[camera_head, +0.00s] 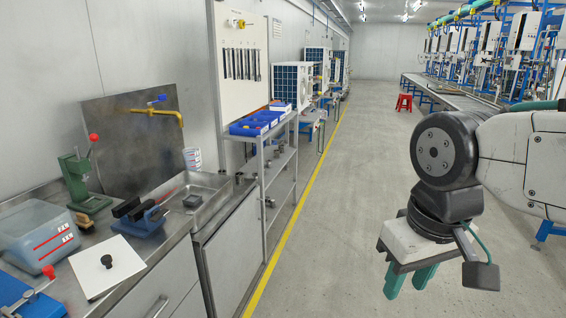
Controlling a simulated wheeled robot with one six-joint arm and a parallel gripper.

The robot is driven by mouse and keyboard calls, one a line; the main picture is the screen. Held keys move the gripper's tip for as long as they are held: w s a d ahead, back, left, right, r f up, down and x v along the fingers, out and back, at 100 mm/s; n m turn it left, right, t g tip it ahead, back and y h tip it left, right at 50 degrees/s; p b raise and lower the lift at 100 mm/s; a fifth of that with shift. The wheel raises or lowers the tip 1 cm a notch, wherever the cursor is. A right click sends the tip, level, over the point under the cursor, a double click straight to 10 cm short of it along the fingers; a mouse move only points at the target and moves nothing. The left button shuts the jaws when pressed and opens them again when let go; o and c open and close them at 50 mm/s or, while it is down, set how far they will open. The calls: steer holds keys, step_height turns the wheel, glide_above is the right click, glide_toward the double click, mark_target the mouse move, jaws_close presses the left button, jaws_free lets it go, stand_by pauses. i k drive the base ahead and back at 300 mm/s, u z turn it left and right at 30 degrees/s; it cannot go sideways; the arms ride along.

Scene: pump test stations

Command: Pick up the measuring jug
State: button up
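A small whitish vessel with dark and red markings (192,158), which looks like the measuring jug, stands at the back of the steel counter by the wall, behind the sink. It is small in the picture, and its handle cannot be made out. My gripper (409,279) hangs at the right over the open floor, far from the counter and the jug. Its two green fingers point down and stand apart with nothing between them.
The counter holds a translucent box (38,232), a white board with a black knob (105,265), a blue vise (140,217), a green press (82,181) and a sink (207,183). A yellow tap (158,111) projects above. A shelf rack (283,160) stands beyond. The aisle is clear.

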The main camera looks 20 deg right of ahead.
mark_target(192, 158)
steer(key=k, duration=0.3)
steer(key=z, duration=1)
steer(key=i, duration=3.7)
steer(key=u, duration=0.85)
steer(key=i, duration=0.9)
steer(key=u, duration=1.75)
steer(key=i, duration=0.95)
steer(key=u, duration=0.8)
